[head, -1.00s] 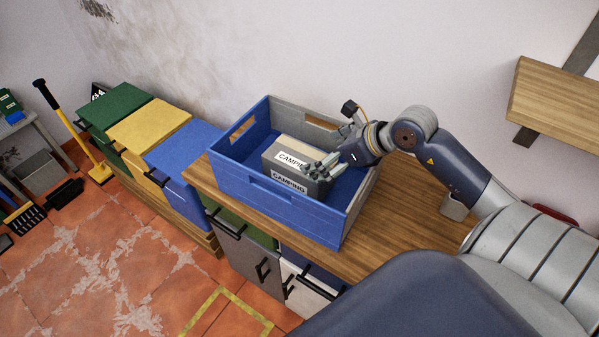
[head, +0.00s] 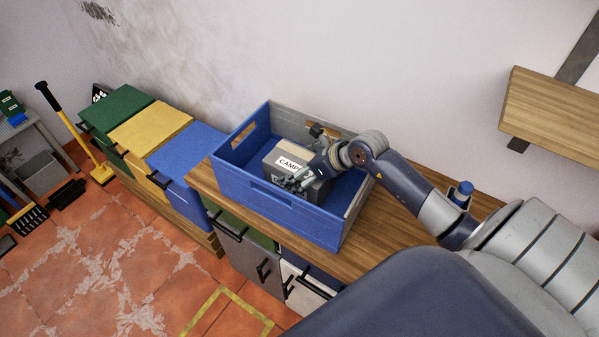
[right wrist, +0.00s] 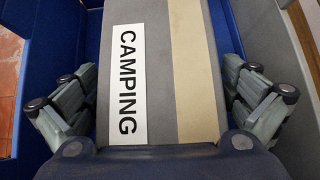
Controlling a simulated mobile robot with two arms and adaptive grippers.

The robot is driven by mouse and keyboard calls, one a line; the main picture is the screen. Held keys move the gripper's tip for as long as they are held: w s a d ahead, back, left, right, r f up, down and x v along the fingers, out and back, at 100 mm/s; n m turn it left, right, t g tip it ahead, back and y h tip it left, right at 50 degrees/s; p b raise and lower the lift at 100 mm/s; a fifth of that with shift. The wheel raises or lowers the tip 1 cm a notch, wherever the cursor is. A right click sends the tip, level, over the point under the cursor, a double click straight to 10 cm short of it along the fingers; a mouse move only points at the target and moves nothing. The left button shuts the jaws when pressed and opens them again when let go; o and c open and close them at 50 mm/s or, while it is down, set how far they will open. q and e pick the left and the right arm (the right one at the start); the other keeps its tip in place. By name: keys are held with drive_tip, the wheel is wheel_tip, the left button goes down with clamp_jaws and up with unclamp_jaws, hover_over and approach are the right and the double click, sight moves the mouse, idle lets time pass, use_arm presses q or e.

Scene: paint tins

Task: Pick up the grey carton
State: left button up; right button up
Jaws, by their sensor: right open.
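The grey carton (head: 276,158) has a tan tape strip and a white label reading CAMPING. It sits inside the blue crate (head: 262,204) on the wooden worktop. My right gripper (head: 297,182) is down in the crate over the carton, covering part of its label and near side. In the right wrist view the carton (right wrist: 207,75) lies between the open fingers of the gripper (right wrist: 160,95), one finger on each side. A narrow gap shows between each finger and the carton. My left gripper is out of view.
The crate walls stand close around my right gripper. The wooden worktop (head: 378,232) is bare right of the crate, with a blue-capped bottle (head: 462,190) behind my arm. Green, yellow and blue bins (head: 150,128) stand left. A wooden shelf (head: 550,112) is on the wall.

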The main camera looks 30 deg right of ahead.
drive_tip(key=shift+c, duration=0.6)
drive_tip(key=shift+s, duration=0.1)
drive_tip(key=c, duration=1.2)
drive_tip(key=shift+r, duration=0.1)
